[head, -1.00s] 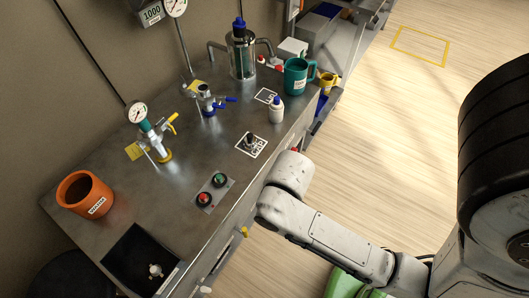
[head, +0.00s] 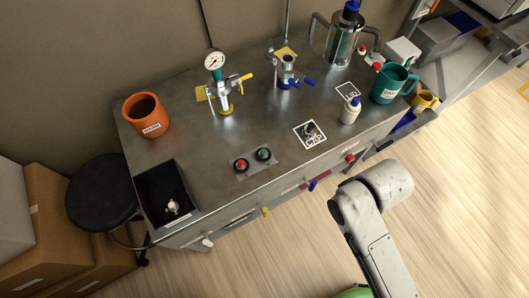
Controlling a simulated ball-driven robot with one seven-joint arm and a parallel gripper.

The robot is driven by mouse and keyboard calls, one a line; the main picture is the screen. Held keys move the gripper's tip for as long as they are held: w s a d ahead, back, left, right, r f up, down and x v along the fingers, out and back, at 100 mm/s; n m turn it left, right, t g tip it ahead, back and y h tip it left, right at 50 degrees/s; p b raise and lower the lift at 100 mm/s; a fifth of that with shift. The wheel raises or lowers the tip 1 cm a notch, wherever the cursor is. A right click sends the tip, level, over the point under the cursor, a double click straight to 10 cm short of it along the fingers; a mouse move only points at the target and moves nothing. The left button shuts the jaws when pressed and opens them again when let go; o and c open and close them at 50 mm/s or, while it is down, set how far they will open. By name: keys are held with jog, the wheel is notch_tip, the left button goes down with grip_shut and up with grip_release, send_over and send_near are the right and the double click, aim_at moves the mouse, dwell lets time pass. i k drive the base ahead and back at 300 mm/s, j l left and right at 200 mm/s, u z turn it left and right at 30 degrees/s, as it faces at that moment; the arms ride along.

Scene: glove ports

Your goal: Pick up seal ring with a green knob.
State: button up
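A small round dark piece with a green knob (head: 263,154) sits on a grey plate (head: 252,167) near the front edge of the steel bench; it looks like the seal ring. A similar piece with a red knob (head: 241,165) sits to its left on the same plate. The ring under the green knob is too small to make out well. My arm shows at the lower right, beyond the bench's front edge and apart from both pieces. My gripper is not in view.
The steel bench (head: 200,172) holds an orange pot (head: 145,115), a black tray (head: 165,187), a gauge fitting (head: 215,62), a blue-handled fitting (head: 288,70), a cap mat (head: 310,133), a white bottle (head: 350,111) and a teal mug (head: 391,84). A black stool (head: 100,190) and boxes stand at left.

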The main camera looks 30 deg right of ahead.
aim_at(263, 154)
jog(key=i+u, duration=0.1)
jog(key=u, duration=0.25)
jog(key=i+u, duration=0.1)
jog(key=u, duration=0.25)
jog(key=i+l+u, duration=0.1)
jog(key=u, duration=0.25)
